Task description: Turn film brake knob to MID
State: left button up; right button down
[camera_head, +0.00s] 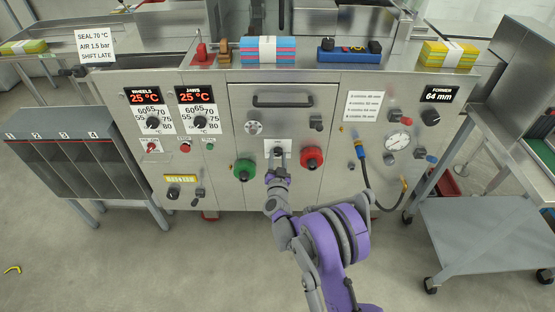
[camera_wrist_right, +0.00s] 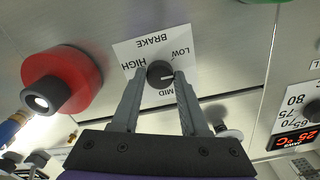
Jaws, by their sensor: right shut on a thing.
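The film brake knob (camera_wrist_right: 159,73) is a small dark round knob on a white plate (camera_wrist_right: 190,38) marked BRAKE, LOW, MID and HIGH. In the right wrist view the lettering is turned over, and the knob's white line points right, between LOW and MID. My right gripper (camera_wrist_right: 162,76) has one finger on each side of the knob and is shut on it. In the head view the plate (camera_head: 270,144) sits mid-panel, and my right gripper (camera_head: 278,162) reaches it from below, hiding most of the knob. My left gripper is not in view.
A green knob (camera_head: 244,169) and a red knob (camera_head: 311,158) flank the brake plate closely. A handled door (camera_head: 283,119) is above. A gauge (camera_head: 398,142) and a hose (camera_head: 364,165) are to the right.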

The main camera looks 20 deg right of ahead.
jog(key=m+b, duration=0.1)
jog(key=m, duration=0.2)
jog(key=shift+m, duration=0.4)
jog(key=m, duration=0.4)
jog(key=shift+m+b, duration=0.3)
jog(key=m, duration=0.9)
jog(key=shift+r, duration=0.1)
jog(key=shift+c, duration=2.1)
grip_release()
jog(key=shift+s, duration=0.1)
